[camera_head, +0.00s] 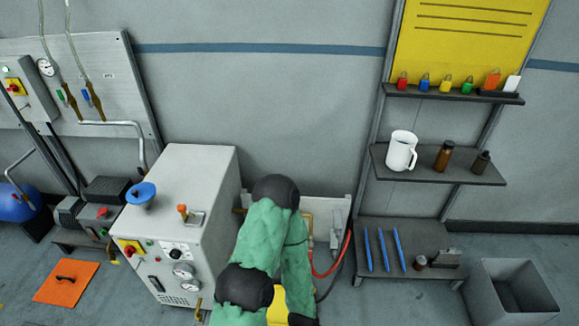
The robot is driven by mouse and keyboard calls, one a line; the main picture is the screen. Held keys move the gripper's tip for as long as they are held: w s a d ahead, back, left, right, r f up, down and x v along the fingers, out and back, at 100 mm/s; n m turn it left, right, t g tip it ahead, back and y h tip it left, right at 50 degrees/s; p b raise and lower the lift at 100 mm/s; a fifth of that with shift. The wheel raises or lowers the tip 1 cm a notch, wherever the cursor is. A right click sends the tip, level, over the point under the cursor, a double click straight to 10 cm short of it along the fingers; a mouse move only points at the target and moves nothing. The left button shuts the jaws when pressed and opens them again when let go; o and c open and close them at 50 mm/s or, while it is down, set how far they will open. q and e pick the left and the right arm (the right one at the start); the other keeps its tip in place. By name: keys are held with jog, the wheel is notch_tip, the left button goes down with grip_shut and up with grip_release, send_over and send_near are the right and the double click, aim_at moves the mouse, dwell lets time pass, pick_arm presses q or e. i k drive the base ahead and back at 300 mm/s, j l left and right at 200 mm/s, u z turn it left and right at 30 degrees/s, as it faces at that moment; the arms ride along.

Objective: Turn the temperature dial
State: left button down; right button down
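The grey machine cabinet (195,190) stands left of centre. Its front has a small black knob on a white plate (176,250), which looks like the temperature dial; its marks are too small to read. Two round gauges sit below the knob, the upper gauge (183,270) and the lower gauge (191,285). A red button on a yellow plate (130,249) is to its left. One of my arms, in a green sleeve with black joints, bends up just right of the cabinet. Neither gripper shows.
An orange plate (67,282) lies on the floor at left.

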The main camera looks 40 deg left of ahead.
aim_at(175, 253)
jog(key=u, duration=2.2)
